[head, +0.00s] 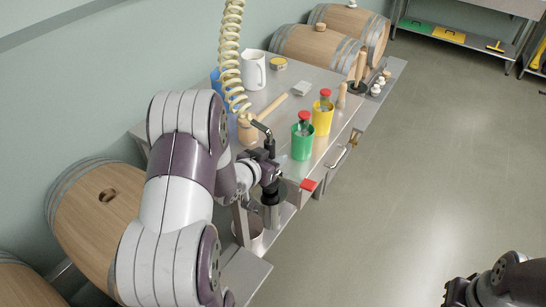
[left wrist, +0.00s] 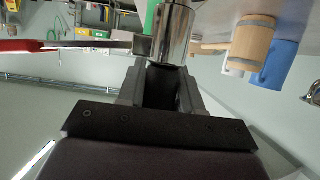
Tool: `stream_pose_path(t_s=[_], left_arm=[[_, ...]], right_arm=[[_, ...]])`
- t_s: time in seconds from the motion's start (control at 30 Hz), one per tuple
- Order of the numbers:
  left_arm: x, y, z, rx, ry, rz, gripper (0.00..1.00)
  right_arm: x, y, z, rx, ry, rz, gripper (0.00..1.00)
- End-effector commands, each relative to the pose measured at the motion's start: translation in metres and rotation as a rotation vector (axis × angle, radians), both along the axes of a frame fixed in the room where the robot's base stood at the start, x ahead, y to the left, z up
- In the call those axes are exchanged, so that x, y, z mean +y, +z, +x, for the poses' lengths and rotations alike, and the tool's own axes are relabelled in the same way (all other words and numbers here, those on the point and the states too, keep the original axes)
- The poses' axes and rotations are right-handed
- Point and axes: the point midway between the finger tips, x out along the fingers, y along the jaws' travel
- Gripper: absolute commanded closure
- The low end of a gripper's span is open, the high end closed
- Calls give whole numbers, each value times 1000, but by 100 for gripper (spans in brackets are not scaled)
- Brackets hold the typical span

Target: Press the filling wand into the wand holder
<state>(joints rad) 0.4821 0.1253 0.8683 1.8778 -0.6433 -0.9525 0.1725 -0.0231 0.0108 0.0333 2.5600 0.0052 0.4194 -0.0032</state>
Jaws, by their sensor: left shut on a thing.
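The filling wand hangs on a cream coiled hose (head: 232,60). The left gripper is shut on the wand at the front edge of the steel bench. In the left wrist view the steel body of the wand (left wrist: 174,35) stands at the fingertips of my left gripper (left wrist: 165,72). The wand's lower end and the wand holder are hidden or cannot be made out. My right gripper (head: 455,291) is at the bottom right, far from the bench, and its jaws are not clear.
The steel bench (head: 290,82) carries a green cup (head: 302,143), a yellow cup (head: 322,118), a white pitcher (head: 253,70) and a wooden mallet (head: 247,130). Barrels (head: 95,205) stand at left. The floor at right is free.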

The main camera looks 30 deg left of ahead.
Motion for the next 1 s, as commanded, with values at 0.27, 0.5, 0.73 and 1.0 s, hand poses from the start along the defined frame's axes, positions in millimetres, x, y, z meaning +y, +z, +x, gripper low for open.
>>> stream_pose_path(t_s=[0.27,0.5,0.73,1.0], left_arm=[[0,-6,1,-3,0,1,100],[0,-10,1,-3,0,1,100],[0,-15,1,-3,0,1,100],[0,-20,1,-3,0,1,100]], right_arm=[[0,-5,0,0,0,0,100],[0,-9,0,0,0,0,100],[0,-13,0,0,0,0,100],[0,-17,0,0,0,0,100]])
